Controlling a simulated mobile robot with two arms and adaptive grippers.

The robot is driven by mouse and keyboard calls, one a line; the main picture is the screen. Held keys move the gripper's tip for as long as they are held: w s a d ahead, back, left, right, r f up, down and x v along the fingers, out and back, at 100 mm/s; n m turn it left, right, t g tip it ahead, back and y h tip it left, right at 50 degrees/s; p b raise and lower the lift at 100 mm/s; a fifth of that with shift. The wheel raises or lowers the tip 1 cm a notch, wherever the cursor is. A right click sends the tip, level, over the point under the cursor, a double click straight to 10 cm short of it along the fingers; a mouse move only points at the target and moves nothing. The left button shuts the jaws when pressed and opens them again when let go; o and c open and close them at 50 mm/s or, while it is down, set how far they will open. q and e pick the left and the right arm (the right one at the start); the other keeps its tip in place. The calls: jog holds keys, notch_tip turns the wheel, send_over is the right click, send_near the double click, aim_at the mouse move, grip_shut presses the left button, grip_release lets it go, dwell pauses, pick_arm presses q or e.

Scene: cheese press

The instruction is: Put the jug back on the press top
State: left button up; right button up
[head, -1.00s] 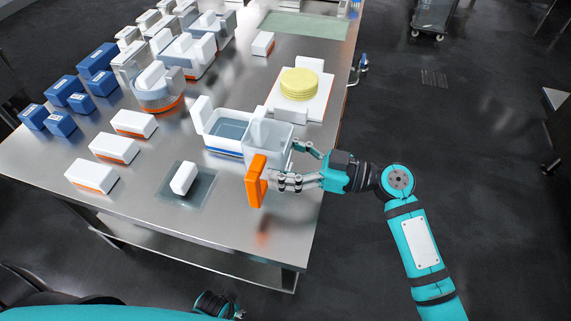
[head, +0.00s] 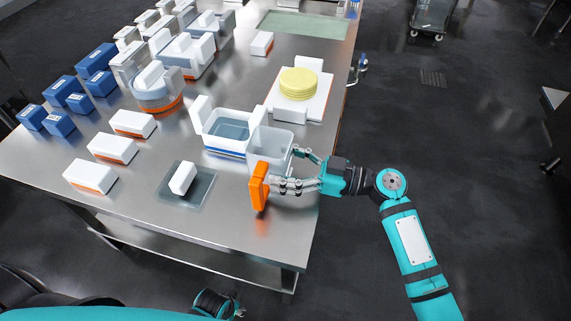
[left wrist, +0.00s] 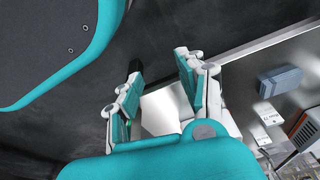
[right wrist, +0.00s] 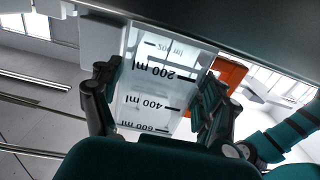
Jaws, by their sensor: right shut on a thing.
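The jug (head: 271,155) is a clear container with an orange handle (head: 259,186); it stands near the right edge of the metal table. My right gripper (head: 295,170) is shut on the jug from the right side. In the right wrist view the jug's wall with ml marks (right wrist: 155,85) lies between the fingers. I cannot tell whether its base touches the table. My left gripper (head: 218,303) is low beside the table's front; in the left wrist view its fingers (left wrist: 160,95) are apart and empty. I cannot tell which thing is the press top.
A white tub with a blue-grey inside (head: 206,128) stands just left of the jug. Behind is a white board (head: 318,105) with a yellow round (head: 299,83). A white block on a grey mat (head: 204,192) lies in front. White and blue blocks fill the left. The front right corner is clear.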

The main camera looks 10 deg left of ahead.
jog(key=o, duration=1.4)
pick_arm(q)
jog(key=shift+w+r, duration=0.1)
jog(key=shift+r, duration=0.1)
pick_arm(e)
jog(key=shift+d, duration=0.65)
pick_arm(q)
jog(key=r, duration=0.1)
jog(key=w+r+b, duration=0.1)
jog(key=w+r, duration=0.1)
jog(key=r, duration=0.1)
jog(key=shift+w+d, duration=0.1)
jog(key=shift+d, duration=0.05)
pick_arm(e)
jog(key=d, duration=1)
jog(key=shift+s+d+r, duration=0.1)
jog(key=shift+s+d, duration=0.1)
jog(key=shift+d, duration=0.2)
